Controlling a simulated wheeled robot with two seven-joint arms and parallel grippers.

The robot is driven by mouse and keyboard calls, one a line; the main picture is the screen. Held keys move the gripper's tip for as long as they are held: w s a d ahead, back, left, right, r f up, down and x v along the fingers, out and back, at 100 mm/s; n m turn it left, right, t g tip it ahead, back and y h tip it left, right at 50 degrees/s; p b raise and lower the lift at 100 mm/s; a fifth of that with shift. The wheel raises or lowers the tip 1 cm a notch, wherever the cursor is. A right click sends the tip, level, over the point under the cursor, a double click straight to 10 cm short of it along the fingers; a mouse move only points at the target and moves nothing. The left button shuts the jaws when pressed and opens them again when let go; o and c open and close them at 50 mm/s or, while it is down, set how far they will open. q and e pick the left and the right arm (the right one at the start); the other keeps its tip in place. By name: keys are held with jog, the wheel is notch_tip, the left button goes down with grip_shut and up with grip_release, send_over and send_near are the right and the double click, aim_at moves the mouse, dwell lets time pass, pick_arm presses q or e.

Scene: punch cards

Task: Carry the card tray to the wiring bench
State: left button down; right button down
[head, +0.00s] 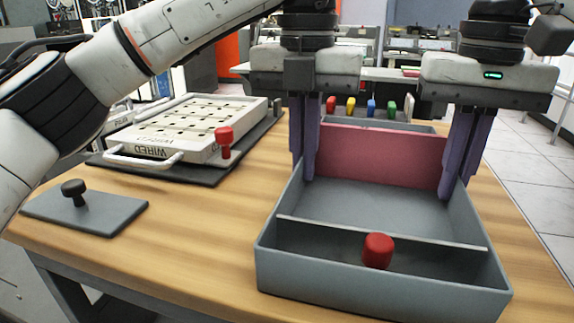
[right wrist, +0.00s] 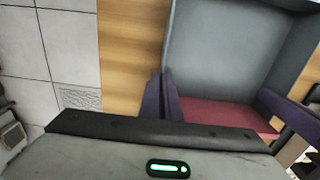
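The card tray (head: 375,293) is a blue-grey open box at the front right of a wooden table, with a thin divider near its front. A red cylindrical knob (head: 377,251) shows in its front compartment. A dark pink block or panel (head: 380,153) stands across its back part. My left gripper (head: 304,172) has its purple fingers close together at the tray's left wall. My right gripper (head: 456,180) has its fingers close together at the right wall; the right wrist view shows them pinching the wall's edge (right wrist: 168,50). Whether the tray touches the table is unclear.
A white board marked WIRED (head: 185,128), with a handle and red knob, lies on a dark mat at the left. A grey plate (head: 85,212) with a black knob is nearer. Several coloured pegs (head: 371,108) stand behind the tray. Open tiled floor (head: 530,185) is at the right.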

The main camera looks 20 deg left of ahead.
pick_arm(q)
jog(key=c, duration=2)
grip_release()
pick_arm(e)
jog(key=c, duration=2)
grip_release()
jog(key=shift+f, duration=0.1)
pick_arm(q)
notch_tip(320, 180, up, 12)
pick_arm(e)
notch_tip(320, 180, up, 12)
pick_arm(q)
jog(key=shift+f, duration=0.1)
jog(key=shift+s, duration=0.1)
